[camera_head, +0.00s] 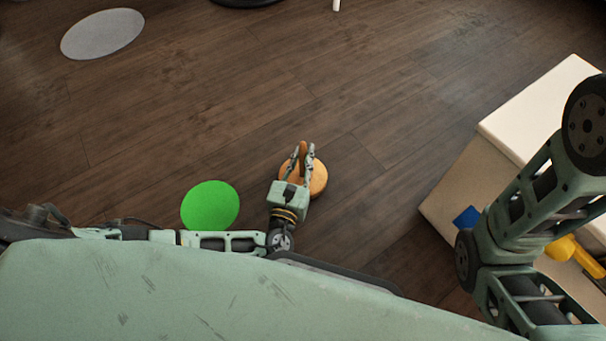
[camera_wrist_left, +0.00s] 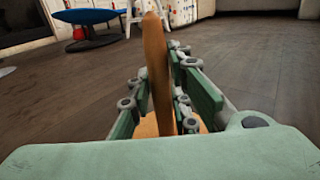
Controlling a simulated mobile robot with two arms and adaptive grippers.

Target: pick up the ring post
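The ring post (camera_head: 318,178) is wooden, with a round base and an upright orange-brown post. It shows below my head at the lower middle of the head view. My left gripper (camera_head: 303,153) has one finger on each side of the post, close against it. In the left wrist view the post (camera_wrist_left: 157,65) rises between the fingers of my left gripper (camera_wrist_left: 160,95), leaning slightly, and part of the base shows below. The gripper body hides part of the base. I cannot tell if the base touches the floor. My right gripper is not in view.
A green disc (camera_head: 210,206) lies left of the ring post, and a grey disc (camera_head: 102,34) is at the upper left. A pale box-like unit (camera_head: 540,105) stands at the right, near my right arm. The wooden floor (camera_head: 370,110) ahead is mostly clear.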

